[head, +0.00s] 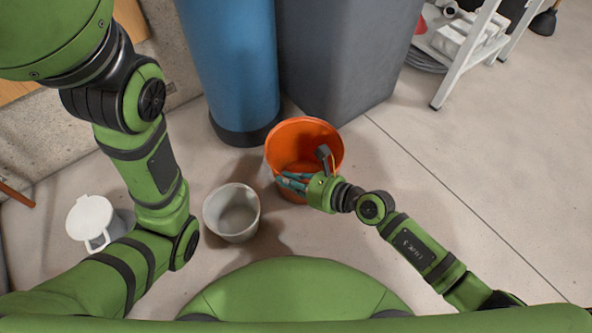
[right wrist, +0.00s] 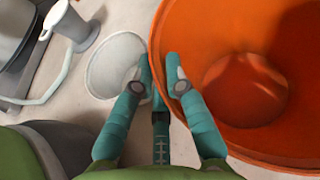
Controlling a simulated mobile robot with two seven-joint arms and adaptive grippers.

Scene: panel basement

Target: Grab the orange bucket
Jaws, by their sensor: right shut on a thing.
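The orange bucket (head: 304,142) stands upright on the floor in front of the blue cylinder, open at the top. My right gripper (head: 284,181) is at the bucket's near left rim, with its teal fingers shut on the rim. In the right wrist view my right gripper (right wrist: 163,75) has one finger inside the orange bucket (right wrist: 220,35) and one outside it, with the wall between them. My left arm comes in from the left in the head view, but its gripper is not seen.
A pale grey bucket (head: 231,212) stands just left of the orange one. The blue cylinder (head: 232,60) and a tall grey bin (head: 340,60) stand behind.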

